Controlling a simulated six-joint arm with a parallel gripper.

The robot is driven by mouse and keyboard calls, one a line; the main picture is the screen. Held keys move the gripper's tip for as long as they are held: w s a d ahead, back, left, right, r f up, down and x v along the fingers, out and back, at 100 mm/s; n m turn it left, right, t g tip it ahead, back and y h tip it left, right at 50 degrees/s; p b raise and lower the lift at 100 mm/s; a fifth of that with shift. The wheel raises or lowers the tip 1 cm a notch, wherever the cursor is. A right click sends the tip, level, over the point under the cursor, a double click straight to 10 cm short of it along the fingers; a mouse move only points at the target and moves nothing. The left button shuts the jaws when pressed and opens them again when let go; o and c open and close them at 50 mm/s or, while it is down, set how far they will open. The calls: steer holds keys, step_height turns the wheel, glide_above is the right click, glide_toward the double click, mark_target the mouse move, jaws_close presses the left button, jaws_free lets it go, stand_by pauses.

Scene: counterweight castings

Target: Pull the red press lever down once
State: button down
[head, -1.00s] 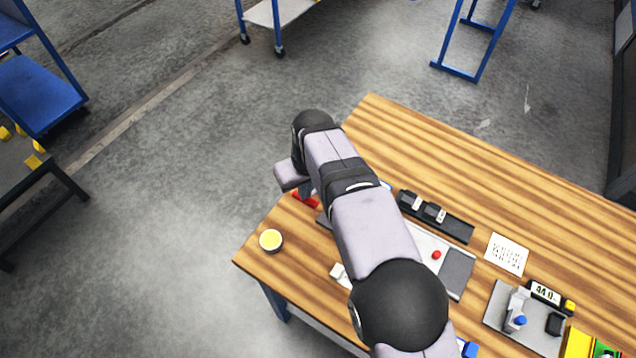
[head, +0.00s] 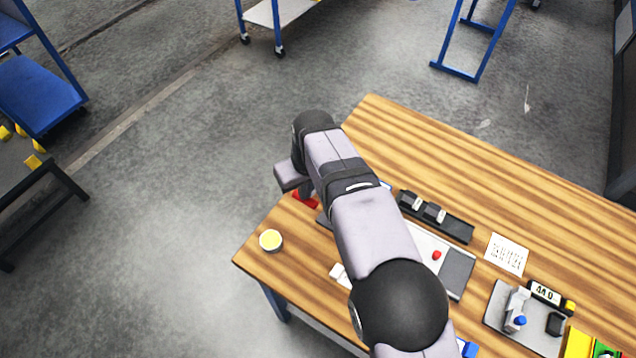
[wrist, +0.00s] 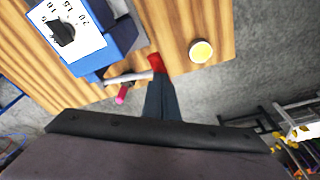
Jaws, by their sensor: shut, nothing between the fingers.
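The press lever shows in the wrist view as a thin silver bar with a red end (wrist: 156,63). It sticks out beside a blue box (wrist: 122,35) with a white dial face. In the head view a red piece (head: 306,199) shows at the table's left corner, and my arm hides most of what is around it. My gripper (wrist: 158,78) is shut and empty, its fingertips right by the red end in the wrist view. I cannot tell whether they touch it. A small pink-red piece (wrist: 121,95) shows below the bar.
A round yellow-filled dish (head: 270,240) stands near the table's left edge. To the right are a black rail (head: 455,229), a grey plate with a red button (head: 436,255), a white card (head: 507,254) and a grey tray with a display (head: 546,293). The table's far part is clear.

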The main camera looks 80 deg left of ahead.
mark_target(306, 202)
steer(key=shift+f, duration=0.3)
stand_by(0.4)
steer(key=shift+d+f+b, duration=0.1)
steer(key=shift+f+b, duration=1.55)
steer(key=shift+f, duration=0.9)
steer(key=shift+r, duration=0.1)
steer(key=shift+r+p, duration=2.05)
steer(key=shift+r, duration=0.7)
steer(key=shift+r+p, duration=0.3)
steer(key=shift+r, duration=1.15)
